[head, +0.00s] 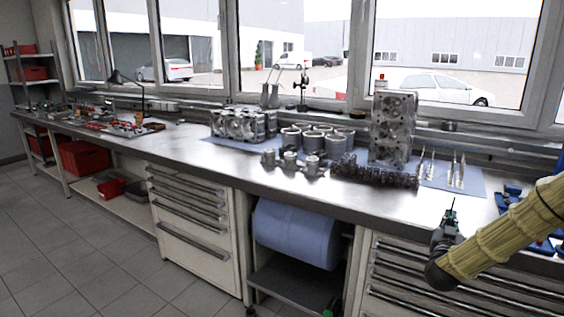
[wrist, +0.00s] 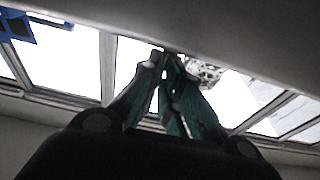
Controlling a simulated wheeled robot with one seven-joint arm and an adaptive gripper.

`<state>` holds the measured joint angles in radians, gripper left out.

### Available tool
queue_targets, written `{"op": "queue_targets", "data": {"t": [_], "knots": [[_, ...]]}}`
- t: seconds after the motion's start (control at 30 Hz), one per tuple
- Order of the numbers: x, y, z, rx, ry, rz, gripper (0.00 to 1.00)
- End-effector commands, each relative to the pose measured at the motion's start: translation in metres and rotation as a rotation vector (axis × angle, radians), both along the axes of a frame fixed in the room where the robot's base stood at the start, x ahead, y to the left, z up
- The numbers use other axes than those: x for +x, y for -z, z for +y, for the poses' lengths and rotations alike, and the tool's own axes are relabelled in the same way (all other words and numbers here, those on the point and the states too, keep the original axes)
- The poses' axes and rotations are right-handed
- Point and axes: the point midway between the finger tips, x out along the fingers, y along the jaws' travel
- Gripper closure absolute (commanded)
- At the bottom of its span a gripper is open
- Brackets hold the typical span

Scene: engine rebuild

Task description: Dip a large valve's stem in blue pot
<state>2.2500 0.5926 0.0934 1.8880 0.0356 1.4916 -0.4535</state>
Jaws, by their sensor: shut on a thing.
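My gripper (head: 449,226) is at the right, in front of the bench edge, with its fingers pointing up. In the wrist view its teal fingers (wrist: 170,62) come close together at the tips. They are shut on a slim thing, most likely a valve, of which hardly anything shows; its size I cannot tell. Several slim metal valves (head: 455,172) stand on the blue mat (head: 478,183) at the right of the bench, clear of my gripper. Blue items (head: 508,197) lie at the right end, partly behind my arm. I cannot make out which of them is the blue pot.
The metal bench (head: 300,196) runs along the windows. A tall engine block (head: 392,128), a camshaft row (head: 375,172), cylinders (head: 312,140) and a cylinder head (head: 238,123) stand on it. Drawers (head: 380,278) are below. The bench's front strip is bare.

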Motion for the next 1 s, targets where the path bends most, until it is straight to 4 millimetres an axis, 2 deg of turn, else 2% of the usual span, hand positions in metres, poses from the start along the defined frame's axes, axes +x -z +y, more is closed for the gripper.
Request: {"op": "queue_targets", "data": {"t": [0.37,1.0], "knots": [[0.000,-0.004,0.000,-0.001,0.000,-0.001,1.00],[0.000,-0.042,0.000,0.000,-0.001,0.000,1.00]]}}
